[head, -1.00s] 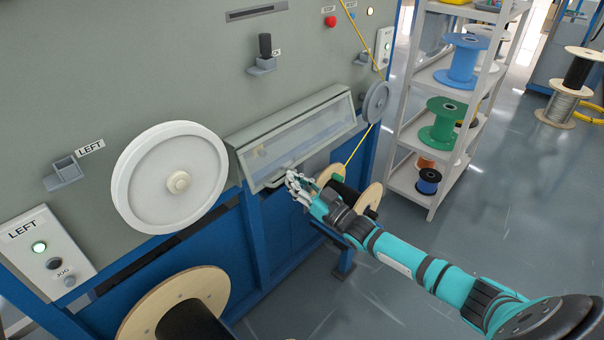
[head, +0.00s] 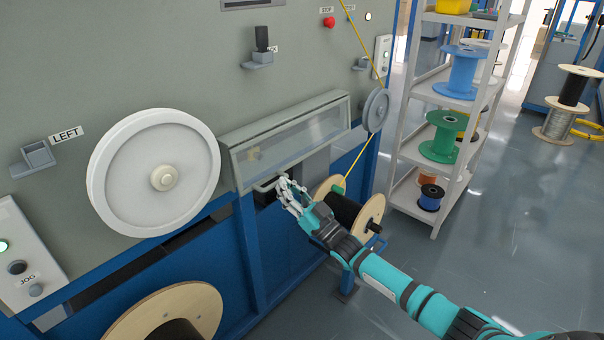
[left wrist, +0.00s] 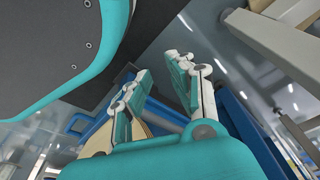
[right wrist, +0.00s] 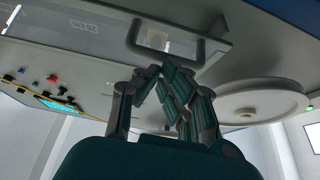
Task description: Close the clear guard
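The clear guard (head: 295,138) is a long, grey-framed transparent panel on the machine front, right of the large white wheel in the head view. Its handle (head: 268,184) is at the lower left edge. The guard (right wrist: 105,32) and handle (right wrist: 165,50) also show in the right wrist view. I cannot tell whether its lower edge meets the machine. My right gripper (head: 287,188) is at the handle, its fingertips (right wrist: 161,74) just below it and close together. Whether they touch or grip it is unclear. My left gripper (left wrist: 160,72) shows spread, empty fingers, away from the guard.
The white wheel (head: 150,170) is left of the guard and a small grey pulley (head: 376,109) right of it. A yellow cable (head: 362,155) runs down to a wooden spool (head: 370,214) below. A shelf of spools (head: 438,178) stands at right, with open floor (head: 480,275) in front.

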